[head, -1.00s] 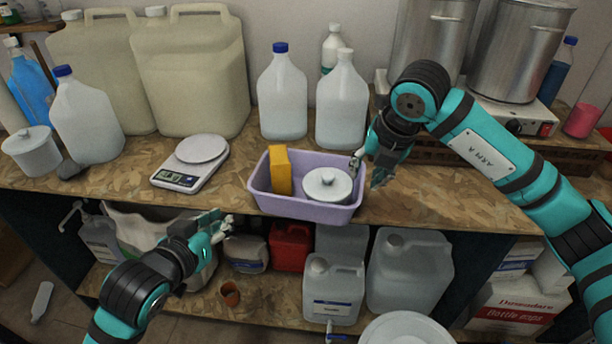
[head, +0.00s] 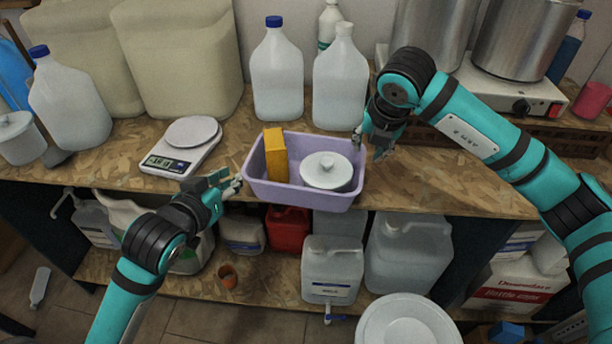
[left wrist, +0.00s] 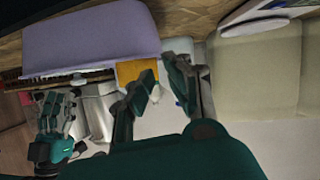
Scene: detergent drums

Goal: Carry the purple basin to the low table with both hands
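The purple basin (head: 300,196) stands upright on the wooden bench, with a yellow block (head: 276,156) and a white lidded pot (head: 327,171) inside. My left gripper (head: 231,183) is open just off the basin's left end. In the left wrist view its fingers (left wrist: 162,88) are apart and empty, near the basin (left wrist: 90,40). My right gripper (head: 369,146) is at the basin's right end, fingers apart, one close to the rim and one outside; I cannot tell whether it touches. I do not make out the low table.
A kitchen scale (head: 181,147) stands left of the basin. Two white jugs, one with a blue cap (head: 277,75), stand behind it. A hotplate (head: 515,95) with steel pots is at the back right. Canisters (head: 331,270) fill the shelf below. The bench right of the basin is clear.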

